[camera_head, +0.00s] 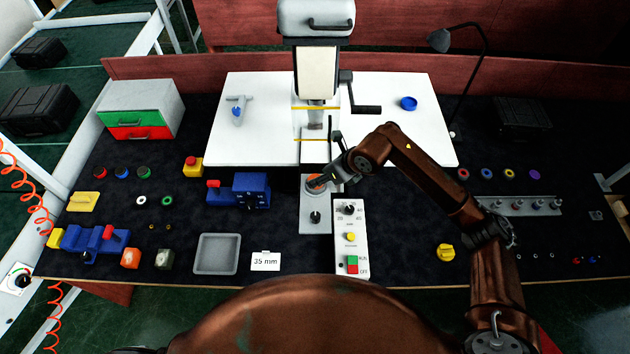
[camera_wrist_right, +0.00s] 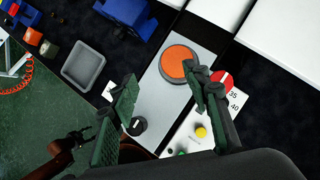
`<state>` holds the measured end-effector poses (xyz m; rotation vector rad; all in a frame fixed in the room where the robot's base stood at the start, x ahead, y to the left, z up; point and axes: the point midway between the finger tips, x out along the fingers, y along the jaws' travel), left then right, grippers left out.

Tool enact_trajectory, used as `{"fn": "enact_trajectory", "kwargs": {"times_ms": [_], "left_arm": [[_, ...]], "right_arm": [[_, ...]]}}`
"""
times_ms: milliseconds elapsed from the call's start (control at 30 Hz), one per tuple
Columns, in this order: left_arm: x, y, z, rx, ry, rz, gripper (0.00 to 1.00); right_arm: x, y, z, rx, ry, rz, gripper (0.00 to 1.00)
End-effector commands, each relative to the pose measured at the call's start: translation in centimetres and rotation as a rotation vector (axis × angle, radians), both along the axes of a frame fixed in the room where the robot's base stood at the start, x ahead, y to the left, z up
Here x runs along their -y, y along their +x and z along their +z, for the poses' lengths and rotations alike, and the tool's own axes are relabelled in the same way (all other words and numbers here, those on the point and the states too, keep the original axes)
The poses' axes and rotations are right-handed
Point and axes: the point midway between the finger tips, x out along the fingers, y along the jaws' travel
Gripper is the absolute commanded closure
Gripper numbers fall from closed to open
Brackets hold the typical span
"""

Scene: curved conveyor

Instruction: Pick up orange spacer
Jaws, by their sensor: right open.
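The orange spacer (camera_head: 316,181) appears as a flat orange disc at the upper end of a grey plate (camera_head: 309,222), in front of the press. In the right wrist view the disc (camera_wrist_right: 176,64) has a grey rim around it. My right gripper (camera_head: 323,180) is above the plate, close to the disc. In the wrist view its two green-padded fingers (camera_wrist_right: 160,83) are spread with nothing between them. The right fingertip overlaps the disc's right edge in the picture; I cannot tell whether they touch. My left gripper is not in view.
A press (camera_head: 316,75) stands just behind the plate. A control panel (camera_head: 351,265) with knobs and buttons lies to its right. A blue fixture (camera_head: 251,188), an empty grey tray (camera_head: 217,270) and a "35 mm" card (camera_head: 265,261) are to the left. Dark table right of my forearm is partly clear.

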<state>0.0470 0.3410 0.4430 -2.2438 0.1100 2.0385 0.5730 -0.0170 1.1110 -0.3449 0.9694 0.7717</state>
Motion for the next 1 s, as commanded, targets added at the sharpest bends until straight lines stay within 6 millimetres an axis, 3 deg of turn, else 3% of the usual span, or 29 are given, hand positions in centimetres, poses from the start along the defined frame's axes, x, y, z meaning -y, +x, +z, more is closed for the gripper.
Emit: {"fn": "enact_trajectory", "kwargs": {"times_ms": [167, 700, 1000], "left_arm": [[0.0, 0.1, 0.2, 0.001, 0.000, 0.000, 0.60], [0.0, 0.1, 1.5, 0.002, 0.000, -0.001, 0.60], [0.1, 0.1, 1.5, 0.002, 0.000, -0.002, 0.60]], "right_arm": [[1.7, 1.3, -0.9, 0.012, -0.087, -0.023, 0.56], [-0.7, 3.5, -6.5, 0.011, -0.084, -0.021, 0.56], [-0.9, 3.7, -7.1, 0.013, -0.084, -0.021, 0.56]]}}
